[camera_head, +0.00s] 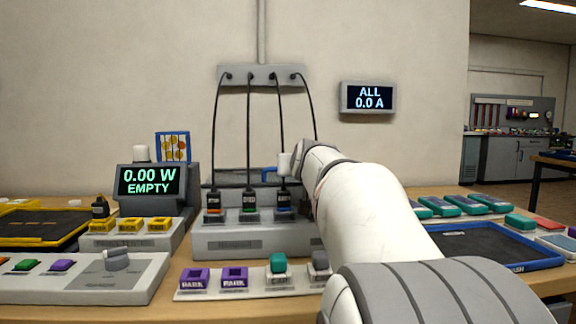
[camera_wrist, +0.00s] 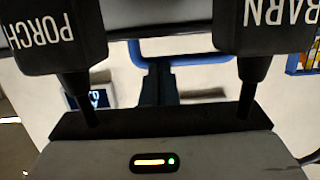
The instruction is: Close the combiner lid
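The combiner (camera_head: 255,240) is a grey box at the middle of the table, with black plugs on its top and cables running up to a wall strip. Its lid (camera_head: 232,187) seems to stand open at the back, behind the plugs. My gripper (camera_wrist: 157,72) is at the handle. Its dark fingers look close together and overlap the blue bar. Whether they grip it I cannot tell. In the head view my arm hides the combiner's right end.
Plugs marked PORCH (camera_wrist: 55,35) and BARN (camera_wrist: 265,25) flank my gripper closely. A display (camera_head: 150,181) reading 0.00 W EMPTY stands to the left. A strip with purple DARK blocks (camera_head: 234,277) lies in front. A blue-rimmed tray (camera_head: 540,267) lies to the right.

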